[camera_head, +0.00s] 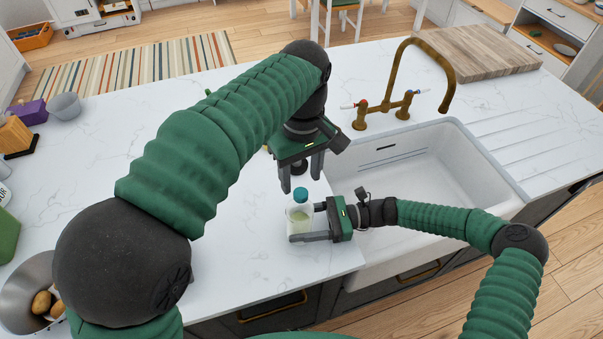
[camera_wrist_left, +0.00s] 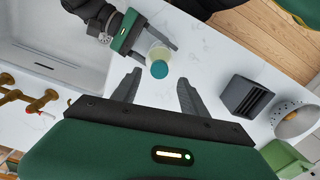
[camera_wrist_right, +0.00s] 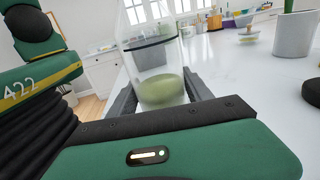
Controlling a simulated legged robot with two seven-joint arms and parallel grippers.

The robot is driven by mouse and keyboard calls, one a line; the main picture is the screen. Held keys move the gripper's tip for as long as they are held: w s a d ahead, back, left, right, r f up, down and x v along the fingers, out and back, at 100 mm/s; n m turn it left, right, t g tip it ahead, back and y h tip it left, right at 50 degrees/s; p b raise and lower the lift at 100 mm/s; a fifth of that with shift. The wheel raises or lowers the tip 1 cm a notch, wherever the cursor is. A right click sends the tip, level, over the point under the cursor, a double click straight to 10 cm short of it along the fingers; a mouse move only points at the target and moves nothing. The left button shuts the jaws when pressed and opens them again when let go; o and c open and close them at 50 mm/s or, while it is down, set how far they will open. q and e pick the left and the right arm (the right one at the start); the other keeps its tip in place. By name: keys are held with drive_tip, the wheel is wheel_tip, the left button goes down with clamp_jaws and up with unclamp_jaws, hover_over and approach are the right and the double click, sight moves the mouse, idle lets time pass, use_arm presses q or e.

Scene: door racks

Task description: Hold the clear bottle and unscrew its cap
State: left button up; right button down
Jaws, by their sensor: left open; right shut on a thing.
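The clear bottle (camera_head: 299,217) stands upright on the white counter near the sink's left edge, with pale green contents low inside. Its teal cap (camera_head: 300,195) is on top; the cap also shows in the left wrist view (camera_wrist_left: 159,69). My right gripper (camera_head: 308,222) is shut on the bottle's body from the right side; the bottle fills the space between its fingers in the right wrist view (camera_wrist_right: 160,88). My left gripper (camera_head: 301,175) is open and empty, pointing down just above the cap, with the cap apart from its fingertips.
A white sink (camera_head: 420,175) with a brass faucet (camera_head: 405,85) lies right of the bottle. A wooden board (camera_head: 482,62) is at the back right. A metal bowl (camera_head: 25,295) is at the front left. The counter left of the bottle is mostly clear.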

sight(301, 193)
use_arm(q)
drive_tip(key=m, duration=0.2)
drive_tip(key=r+m, duration=0.1)
drive_tip(key=m, duration=0.2)
use_arm(e)
drive_tip(key=shift+f, duration=0.1)
use_arm(q)
drive_tip(key=m, duration=0.3)
drive_tip(key=shift+d+r, duration=0.1)
drive_tip(key=shift+r, duration=0.25)
drive_tip(key=m, duration=0.3)
drive_tip(key=r+m, duration=0.1)
drive_tip(key=m, duration=0.3)
drive_tip(key=shift+r, duration=0.15)
drive_tip(key=shift+m, duration=0.4)
wheel_tip(301, 193, down, 8)
drive_tip(key=shift+r, duration=0.1)
use_arm(e)
drive_tip(key=shift+w, duration=0.1)
use_arm(q)
clamp_jaws()
drive_tip(key=shift+o, duration=0.2)
unclamp_jaws()
